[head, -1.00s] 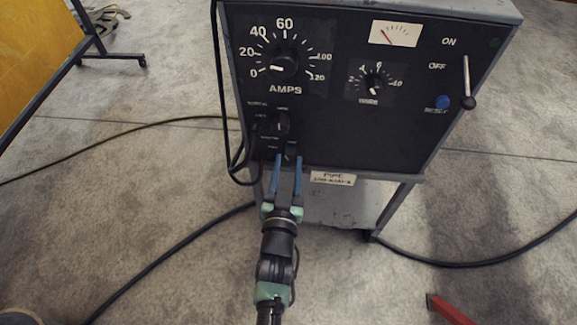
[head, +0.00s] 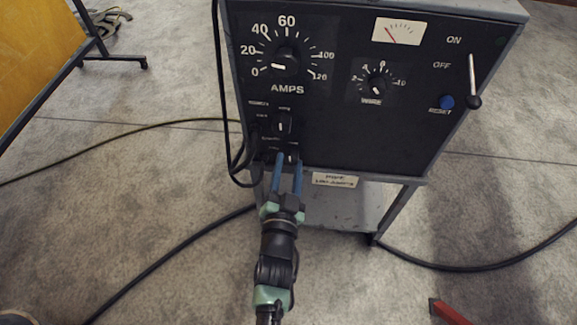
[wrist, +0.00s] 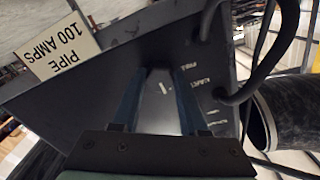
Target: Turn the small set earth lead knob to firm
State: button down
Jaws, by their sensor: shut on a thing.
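The machine's black front panel (head: 375,130) carries two small knobs at its lower left. The lower small knob (head: 292,157) is between the blue fingertips of my gripper (head: 287,162), which is shut on it. In the wrist view, my gripper (wrist: 166,78) has one finger on each side of this knob, whose white pointer mark (wrist: 165,87) is slightly tilted. White labels beside it are too small and blurred to read surely. The upper small knob (head: 284,122), with a near-upright pointer, stands free just above.
A large amps dial (head: 286,66), a smaller dial (head: 377,85), a meter (head: 399,31), a blue reset button (head: 447,102) and a lever (head: 472,82) are on the panel. Black cables hang at its left edge. A plate reading PIPE 100 AMPS (wrist: 75,45) is below the panel.

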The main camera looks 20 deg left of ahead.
jog(key=shift+c, duration=2.2)
grip_release()
jog(key=p+v, duration=0.3)
jog(key=v, duration=1)
